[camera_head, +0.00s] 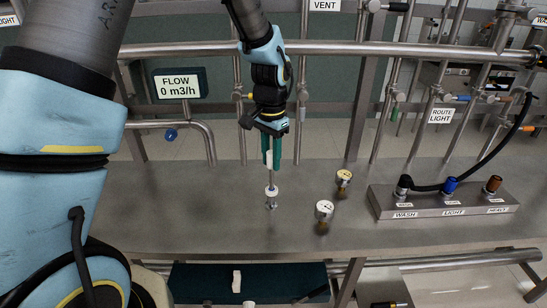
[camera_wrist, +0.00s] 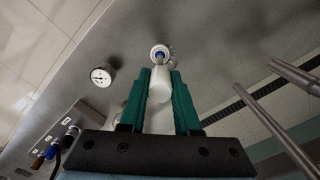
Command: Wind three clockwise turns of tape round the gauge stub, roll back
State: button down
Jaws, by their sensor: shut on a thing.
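My gripper (camera_head: 271,166) points straight down over the steel bench, its two green fingers shut on a white rounded piece. The same white piece (camera_wrist: 160,85) shows between the fingers in the wrist view. The gauge stub (camera_head: 272,204) is a small metal fitting standing on the bench below the fingertips. A white ring (camera_head: 271,190) sits at its top; in the wrist view the white ring (camera_wrist: 159,52) has a blue middle. A thin upright part shows between fingertips and ring. I cannot tell whether the held piece joins the ring, or which of them is the tape roll.
Further right is a metal block (camera_head: 440,206) with WASH, LIGHT and HEAVY fittings and a black hose. A dark tray (camera_head: 200,283) with white pieces lies below the bench front. Pipes (camera_head: 330,48) run behind. Bench left of the stub is clear.

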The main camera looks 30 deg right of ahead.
jog(key=shift+w+a, duration=0.4)
jog(key=shift+a, duration=0.25)
jog(key=shift+w, duration=0.1)
jog(key=shift+w+a, duration=0.3)
jog(key=shift+w, duration=0.55)
jog(key=shift+w+d+p, duration=0.25)
jog(key=shift+w+p, duration=0.25)
jog(key=shift+w, duration=0.4)
